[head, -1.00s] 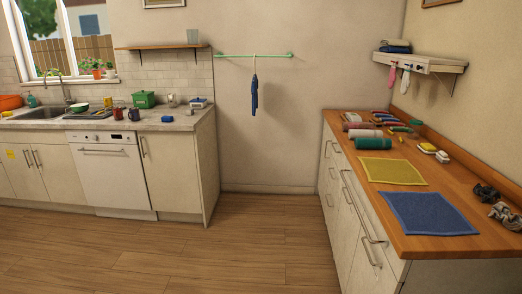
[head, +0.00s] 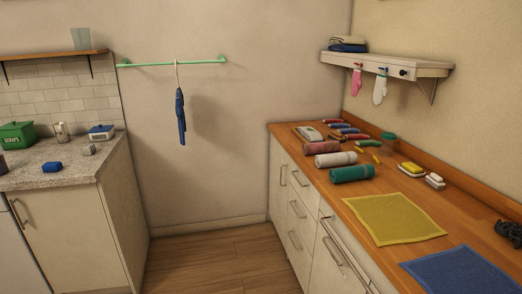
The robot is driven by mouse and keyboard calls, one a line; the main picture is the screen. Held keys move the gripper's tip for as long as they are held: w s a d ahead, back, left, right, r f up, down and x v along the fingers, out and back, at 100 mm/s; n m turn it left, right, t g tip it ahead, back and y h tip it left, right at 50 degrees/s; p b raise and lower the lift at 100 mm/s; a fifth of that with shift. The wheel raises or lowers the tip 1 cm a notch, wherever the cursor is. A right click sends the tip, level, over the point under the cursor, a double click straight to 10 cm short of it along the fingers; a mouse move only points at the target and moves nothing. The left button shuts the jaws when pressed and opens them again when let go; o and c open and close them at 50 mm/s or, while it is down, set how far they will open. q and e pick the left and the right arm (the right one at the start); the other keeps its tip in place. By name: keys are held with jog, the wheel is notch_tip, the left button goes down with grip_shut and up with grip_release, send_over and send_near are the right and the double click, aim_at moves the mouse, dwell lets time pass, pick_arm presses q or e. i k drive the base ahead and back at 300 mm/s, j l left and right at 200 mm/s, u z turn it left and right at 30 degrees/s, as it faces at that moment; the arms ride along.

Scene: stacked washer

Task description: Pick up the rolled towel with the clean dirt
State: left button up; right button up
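Three thick rolled towels lie side by side on the wooden counter (head: 322,205) at right in the head view. The nearest is a green roll (head: 352,174), the middle one is a whitish roll (head: 336,159), and the farthest is a reddish-pink roll (head: 321,147). I cannot make out dirt marks on any of them at this size. Neither of my grippers shows in the head view.
A yellow cloth (head: 394,219) and a blue cloth (head: 462,272) lie flat nearer on the counter. Sponges (head: 412,169) and several smaller rolls (head: 348,132) lie behind. A wall shelf (head: 390,65) hangs above. Floor (head: 215,265) is clear between this counter and the left counter (head: 75,165).

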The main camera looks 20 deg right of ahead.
aim_at(347, 158)
jog(key=i+z, duration=0.25)
jog(key=i, duration=0.2)
jog(key=i+z, duration=0.25)
jog(key=i, duration=0.25)
jog(key=i+j+z, duration=0.25)
jog(key=i, duration=0.2)
